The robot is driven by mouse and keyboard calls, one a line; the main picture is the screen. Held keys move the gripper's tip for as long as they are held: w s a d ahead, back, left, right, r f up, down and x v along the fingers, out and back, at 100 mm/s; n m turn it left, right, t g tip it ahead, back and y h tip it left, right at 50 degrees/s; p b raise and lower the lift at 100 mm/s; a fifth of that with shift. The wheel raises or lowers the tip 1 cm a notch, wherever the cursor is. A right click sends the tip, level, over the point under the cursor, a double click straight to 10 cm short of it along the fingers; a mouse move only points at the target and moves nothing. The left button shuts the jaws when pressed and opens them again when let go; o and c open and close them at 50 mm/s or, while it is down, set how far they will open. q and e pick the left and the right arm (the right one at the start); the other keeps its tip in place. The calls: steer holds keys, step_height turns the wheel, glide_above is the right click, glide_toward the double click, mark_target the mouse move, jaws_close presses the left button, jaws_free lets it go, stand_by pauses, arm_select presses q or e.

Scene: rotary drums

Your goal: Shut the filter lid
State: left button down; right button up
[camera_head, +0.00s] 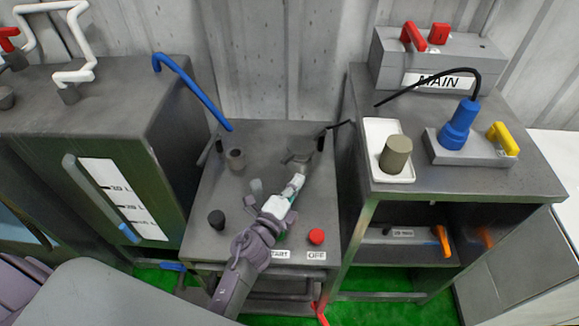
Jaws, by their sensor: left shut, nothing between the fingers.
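My left gripper (297,181) reaches over the middle metal cabinet (207,200) from the bottom. It is shut and empty. Just beyond its fingertips is a small dark grey fitting (299,157) on the cabinet top, partly covered by the gripper. It may be the filter with its lid, but I cannot tell whether it is open or closed. A short, open-looking grey cylinder (235,158) stands at the back left of the same top. My right gripper is not in view.
The cabinet top also has a black knob (216,219), a pale small cylinder (257,188) and a red button (316,236). A blue pipe (190,88) slants down at the back left. The right bench holds a beige cylinder (396,153) on a white tray (371,132).

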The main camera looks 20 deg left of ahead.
mark_target(297, 157)
arm_select(q)
steer(key=w+a, duration=0.1)
steer(key=w, duration=0.1)
steer(key=w+a, duration=0.1)
steer(key=shift+w+a+p, duration=0.15)
steer(key=shift+w+p, duration=0.15)
steer(key=shift+w, duration=0.1)
steer(key=shift+w+a+r, duration=0.1)
steer(key=shift+a, duration=0.4)
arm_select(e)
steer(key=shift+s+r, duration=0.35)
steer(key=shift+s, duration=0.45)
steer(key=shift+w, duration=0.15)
